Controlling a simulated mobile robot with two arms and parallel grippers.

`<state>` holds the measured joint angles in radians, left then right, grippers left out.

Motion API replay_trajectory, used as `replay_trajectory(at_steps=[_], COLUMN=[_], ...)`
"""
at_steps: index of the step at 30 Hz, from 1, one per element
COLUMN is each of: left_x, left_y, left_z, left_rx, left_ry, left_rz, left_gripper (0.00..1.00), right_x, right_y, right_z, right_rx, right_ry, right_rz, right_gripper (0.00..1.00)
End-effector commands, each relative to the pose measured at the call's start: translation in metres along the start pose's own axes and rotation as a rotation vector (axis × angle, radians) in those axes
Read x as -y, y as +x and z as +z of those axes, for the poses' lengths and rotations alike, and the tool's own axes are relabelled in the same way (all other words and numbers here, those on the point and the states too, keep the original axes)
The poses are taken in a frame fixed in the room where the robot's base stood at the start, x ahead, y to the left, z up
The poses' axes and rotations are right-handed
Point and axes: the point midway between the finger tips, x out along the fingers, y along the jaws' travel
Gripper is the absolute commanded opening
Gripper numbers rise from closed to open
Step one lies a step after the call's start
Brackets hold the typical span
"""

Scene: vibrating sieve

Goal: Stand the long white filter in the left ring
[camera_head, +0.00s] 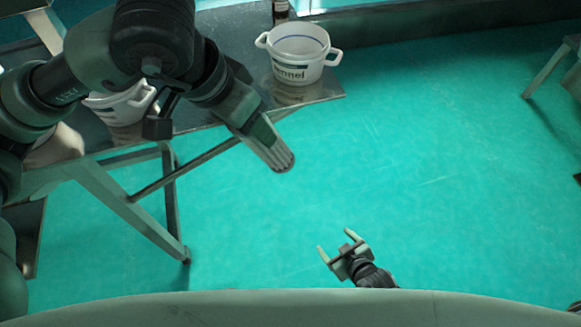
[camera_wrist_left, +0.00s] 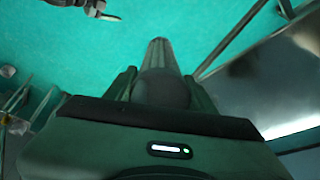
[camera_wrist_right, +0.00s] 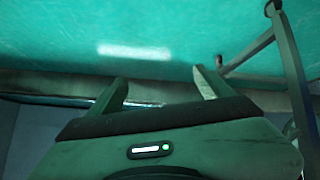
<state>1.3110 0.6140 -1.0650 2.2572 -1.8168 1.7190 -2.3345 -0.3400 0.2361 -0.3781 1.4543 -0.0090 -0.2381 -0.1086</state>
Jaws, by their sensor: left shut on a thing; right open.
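My left gripper (camera_head: 250,122) is shut on a long, ribbed, rounded-end piece (camera_head: 272,150), which looks like the long filter. It looks grey in this light. It points down and to the right, out past the table edge, over the floor. In the left wrist view the filter (camera_wrist_left: 160,62) sticks out between the fingers (camera_wrist_left: 160,88). My right gripper (camera_head: 336,247) is open and empty, low over the floor, far from the table. Its two spread fingers show in the right wrist view (camera_wrist_right: 162,90). I cannot make out a ring in any view.
A metal table (camera_head: 225,30) stands at the upper left. A white two-handled pot (camera_head: 298,55) is near its right end, with a brown bottle (camera_head: 280,10) behind. Another white pot (camera_head: 122,103) is partly hidden by my left arm. The green floor (camera_head: 430,170) is clear.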

Motion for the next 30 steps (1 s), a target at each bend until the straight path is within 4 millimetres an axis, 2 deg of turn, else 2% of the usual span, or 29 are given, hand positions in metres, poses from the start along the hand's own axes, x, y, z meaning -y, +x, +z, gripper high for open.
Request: replay_trajectory(at_steps=[1,6,11,15,19,24,27,30], left_x=[0.000,0.000,0.000,0.000,0.000,0.000,0.000,0.000], left_y=[0.000,0.000,0.000,0.000,0.000,0.000,0.000,0.000], left_z=[0.000,0.000,0.000,0.000,0.000,0.000,0.000,0.000], left_rx=[-0.001,-0.001,-0.001,-0.001,-0.001,-0.001,-0.001,-0.001], left_ry=[0.000,-0.001,-0.001,-0.001,-0.001,-0.001,-0.001,-0.001], left_rz=[0.000,0.000,0.000,0.000,0.000,0.000,0.000,0.000], left_gripper=[0.00,0.00,0.00,0.00,0.00,0.00,0.00,0.00], right_x=[0.000,0.006,0.018,0.029,0.038,0.044,0.046,0.047], right_y=[-0.007,-0.042,-0.090,-0.142,-0.187,-0.227,-0.238,-0.238], right_z=[-0.032,-0.127,-0.209,-0.270,-0.311,-0.341,-0.348,-0.355], right_rx=[-0.062,-0.252,-0.429,-0.575,-0.686,-0.776,-0.799,-0.809], right_ry=[-0.024,-0.096,-0.152,-0.190,-0.214,-0.229,-0.233,-0.234], right_rz=[-0.003,-0.020,-0.037,-0.053,-0.066,-0.076,-0.078,-0.078], right_gripper=[0.80,0.80,0.80,0.80,0.80,0.80,0.80,0.80])
